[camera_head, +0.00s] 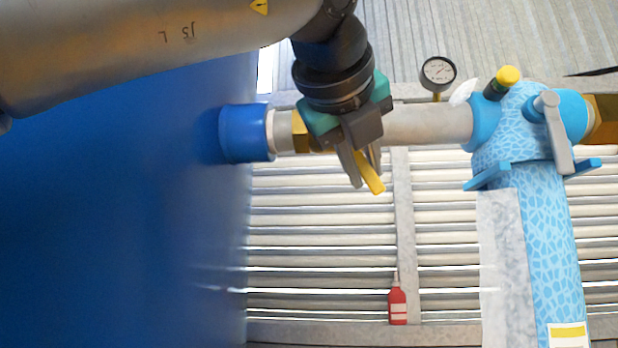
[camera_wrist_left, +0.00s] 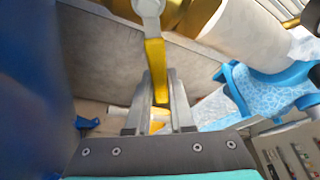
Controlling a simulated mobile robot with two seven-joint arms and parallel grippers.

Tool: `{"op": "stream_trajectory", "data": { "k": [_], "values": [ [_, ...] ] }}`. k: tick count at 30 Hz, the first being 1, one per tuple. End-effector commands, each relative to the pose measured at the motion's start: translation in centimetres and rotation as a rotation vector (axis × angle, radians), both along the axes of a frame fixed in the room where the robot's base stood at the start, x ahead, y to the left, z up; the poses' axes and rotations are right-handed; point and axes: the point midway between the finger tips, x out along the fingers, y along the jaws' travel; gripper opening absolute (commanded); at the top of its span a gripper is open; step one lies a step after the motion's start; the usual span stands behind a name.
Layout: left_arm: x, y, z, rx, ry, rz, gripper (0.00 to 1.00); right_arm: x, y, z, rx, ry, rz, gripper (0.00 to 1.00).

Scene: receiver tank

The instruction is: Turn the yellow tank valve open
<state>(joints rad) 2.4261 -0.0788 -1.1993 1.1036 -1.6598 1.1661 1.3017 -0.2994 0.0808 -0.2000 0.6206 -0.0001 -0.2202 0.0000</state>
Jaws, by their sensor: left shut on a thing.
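The yellow tank valve lever (camera_head: 370,176) sits on the grey horizontal pipe (camera_head: 425,124) right of the big blue tank (camera_head: 130,190). The brass valve body (camera_head: 300,131) shows partly behind my gripper. My left gripper (camera_head: 364,168) points down over the pipe and is shut on the lever, whose tip sticks out below the fingers. In the left wrist view the lever (camera_wrist_left: 155,68) runs from a grey pivot down between the two fingers (camera_wrist_left: 158,112). My right gripper is not in either view.
A light-blue patterned filter body (camera_head: 525,135) with a yellow-capped knob (camera_head: 507,77) stands at the pipe's right end. A round gauge (camera_head: 438,74) is behind the pipe. A red bottle (camera_head: 397,303) stands low by the slatted rack (camera_head: 330,230).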

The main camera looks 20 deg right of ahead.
Motion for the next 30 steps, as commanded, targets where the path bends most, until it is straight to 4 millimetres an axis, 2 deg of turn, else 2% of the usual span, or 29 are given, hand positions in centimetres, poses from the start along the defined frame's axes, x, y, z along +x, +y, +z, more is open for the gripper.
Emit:
{"op": "stream_trajectory", "data": {
  "k": [8, 18, 30],
  "values": [
    [-0.1, -0.2, 0.0, -0.028, 0.015, 0.000, 0.00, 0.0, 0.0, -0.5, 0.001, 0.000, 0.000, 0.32],
    [-1.1, -1.7, 1.4, -0.264, 0.158, 0.001, 0.00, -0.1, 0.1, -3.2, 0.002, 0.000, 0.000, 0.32],
    [-1.3, -2.0, 2.1, -0.321, 0.195, -0.001, 0.00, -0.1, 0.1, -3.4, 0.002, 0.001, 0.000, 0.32]
  ]
}}
